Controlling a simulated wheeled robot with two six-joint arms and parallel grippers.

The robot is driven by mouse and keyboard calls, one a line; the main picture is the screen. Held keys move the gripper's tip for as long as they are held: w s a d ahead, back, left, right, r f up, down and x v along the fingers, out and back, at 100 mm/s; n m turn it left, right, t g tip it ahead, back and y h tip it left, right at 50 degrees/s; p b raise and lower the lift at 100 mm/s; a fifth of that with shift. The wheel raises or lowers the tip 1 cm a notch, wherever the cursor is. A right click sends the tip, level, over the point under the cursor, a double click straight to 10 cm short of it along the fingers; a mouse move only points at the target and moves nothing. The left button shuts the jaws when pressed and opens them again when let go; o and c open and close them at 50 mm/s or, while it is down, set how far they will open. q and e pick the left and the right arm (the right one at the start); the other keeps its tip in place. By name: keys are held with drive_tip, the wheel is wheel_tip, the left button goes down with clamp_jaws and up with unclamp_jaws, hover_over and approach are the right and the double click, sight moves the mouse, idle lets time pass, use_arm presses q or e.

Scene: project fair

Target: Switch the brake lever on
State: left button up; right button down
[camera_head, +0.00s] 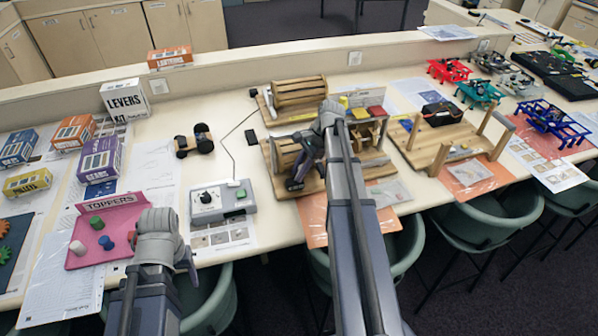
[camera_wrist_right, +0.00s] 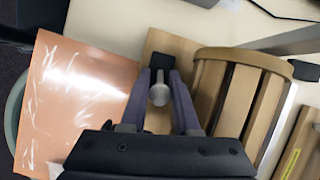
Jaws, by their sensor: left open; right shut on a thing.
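The brake lever (camera_wrist_right: 159,93) shows in the right wrist view as a pale grey round-ended piece between my right gripper's fingers. My right gripper (camera_wrist_right: 160,90) is shut on it, beside a slatted wooden drum (camera_wrist_right: 235,95) on a wooden board. In the head view my right gripper (camera_head: 294,184) is at the left front of this wooden model (camera_head: 283,150), and my arm hides part of it. The lever itself is hidden there. My left gripper (camera_head: 187,262) is open and empty near the table's front edge, to the right of the pink toppers tray (camera_head: 85,258).
A grey control box (camera_head: 222,203) with a dial and green button stands left of my right gripper. A wooden frame model (camera_head: 440,145) stands to the right. An orange sheet (camera_wrist_right: 75,95) lies beside the board. Green chairs (camera_head: 475,230) line the table's front edge.

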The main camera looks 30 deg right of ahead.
drive_tip(key=shift+d+f+y, duration=0.25)
drive_tip(key=shift+y, duration=0.05)
drive_tip(key=shift+r, duration=0.15)
drive_tip(key=c, duration=1)
unclamp_jaws()
drive_tip(key=shift+o, duration=0.2)
drive_tip(key=shift+d, duration=0.15)
